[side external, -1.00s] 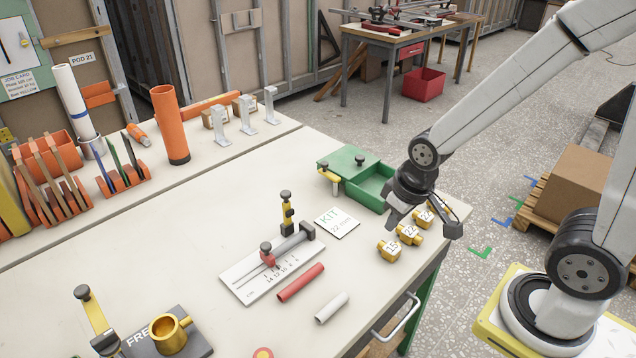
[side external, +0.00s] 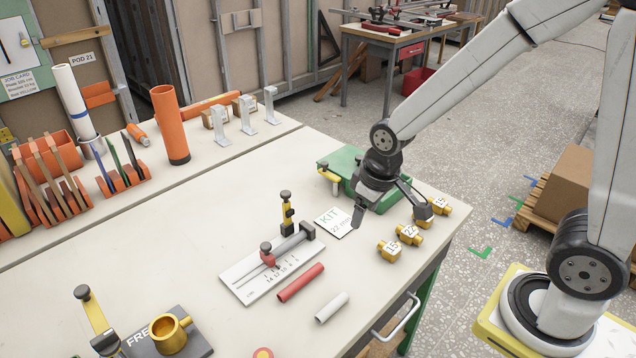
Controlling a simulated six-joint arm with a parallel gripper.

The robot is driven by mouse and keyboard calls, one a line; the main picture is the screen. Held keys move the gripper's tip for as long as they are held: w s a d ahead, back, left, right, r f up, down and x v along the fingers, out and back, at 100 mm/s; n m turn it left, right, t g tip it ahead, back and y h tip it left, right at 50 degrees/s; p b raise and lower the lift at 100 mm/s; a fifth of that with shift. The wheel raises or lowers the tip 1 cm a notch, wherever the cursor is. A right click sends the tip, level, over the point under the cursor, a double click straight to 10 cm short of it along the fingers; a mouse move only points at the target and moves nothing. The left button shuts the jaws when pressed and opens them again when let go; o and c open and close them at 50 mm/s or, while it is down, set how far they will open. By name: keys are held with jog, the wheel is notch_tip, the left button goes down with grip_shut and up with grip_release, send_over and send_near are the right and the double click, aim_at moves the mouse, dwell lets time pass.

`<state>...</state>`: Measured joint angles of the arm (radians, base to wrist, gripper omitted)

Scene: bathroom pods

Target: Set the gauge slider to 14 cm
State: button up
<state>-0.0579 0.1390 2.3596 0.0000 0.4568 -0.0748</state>
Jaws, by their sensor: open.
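The gauge (side external: 243,279) is a white plate with printed cm numbers, lying on the bench. Its slider (side external: 267,253) is a red block with a dark knob, sitting on the rail near the end of the scale marked 14. The exact reading is too small to tell. A grey cylinder lies along the gauge toward a dark end stop (side external: 308,230). My gripper (side external: 388,222) is open, fingers pointing down, above the bench to the right of the gauge, between the KIT card (side external: 333,222) and the brass fittings. It is apart from the slider and holds nothing.
Brass fittings (side external: 389,250) stand near the bench's right edge. A green box (side external: 343,160) is behind my gripper. A red tube (side external: 301,283) and a pale tube (side external: 332,307) lie in front.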

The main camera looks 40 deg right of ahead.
jog(key=w+a+n+g, duration=0.1)
jog(key=w+a+n, duration=0.1)
jog(key=w+a, duration=0.45)
jog(key=n+g, duration=0.1)
jog(key=n, duration=0.3)
send_near(265, 245)
jog(key=shift+s+d+f, duration=0.2)
jog(key=shift+d+f, duration=0.05)
jog(key=shift+d, duration=0.15)
jog(key=shift+w+a+f, duration=0.15)
jog(key=shift+w+a, duration=0.2)
jog(key=shift+a, duration=0.15)
jog(key=shift+f, duration=3.9)
grip_shut()
